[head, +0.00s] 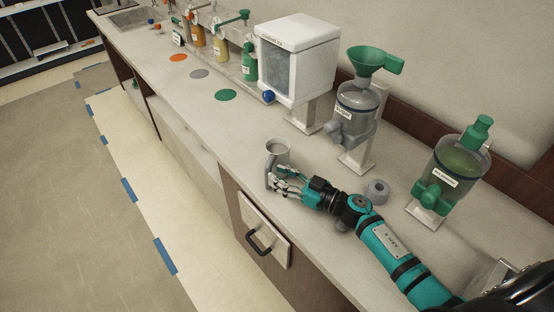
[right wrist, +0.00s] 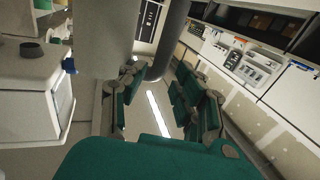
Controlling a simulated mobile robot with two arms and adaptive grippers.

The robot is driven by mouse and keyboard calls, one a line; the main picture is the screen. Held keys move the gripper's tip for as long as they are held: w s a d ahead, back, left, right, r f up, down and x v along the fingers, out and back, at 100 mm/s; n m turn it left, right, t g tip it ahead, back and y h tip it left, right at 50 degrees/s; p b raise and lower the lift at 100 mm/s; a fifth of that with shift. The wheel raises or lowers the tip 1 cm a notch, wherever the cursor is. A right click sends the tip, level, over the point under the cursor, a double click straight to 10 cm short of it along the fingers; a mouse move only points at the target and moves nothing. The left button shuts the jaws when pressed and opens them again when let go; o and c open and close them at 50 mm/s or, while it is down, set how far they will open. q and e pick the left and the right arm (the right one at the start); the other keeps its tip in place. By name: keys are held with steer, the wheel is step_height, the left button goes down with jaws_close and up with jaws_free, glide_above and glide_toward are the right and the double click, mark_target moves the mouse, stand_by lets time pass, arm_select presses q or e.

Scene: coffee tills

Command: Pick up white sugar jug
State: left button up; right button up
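A pale grey jug (head: 279,148) stands upright on the counter in the head view, with its handle on the near side. I see no label on it. My right gripper (head: 274,178) is low at its handle side. In the right wrist view a dark grey bar (right wrist: 170,35), which looks like the handle, passes between the fingertips of the right gripper (right wrist: 160,72). The fingers are apart, and I cannot tell whether they touch it. A clear dispenser (head: 357,105) with a small label and a green funnel stands behind the jug. My left gripper is not in view.
A white box-shaped machine (head: 300,55) stands behind the jug. Pump bottles (head: 221,45) stand farther back. The counter left of the jug is clear up to coloured discs (head: 225,95).

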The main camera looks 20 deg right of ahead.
mark_target(268, 169)
steer(key=x, duration=0.4)
steer(key=shift+w+a, duration=0.15)
steer(key=shift+c, duration=0.5)
jaws_close()
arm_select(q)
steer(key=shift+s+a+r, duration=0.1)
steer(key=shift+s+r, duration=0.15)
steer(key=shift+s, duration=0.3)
arm_select(e)
steer(key=shift+r, duration=0.1)
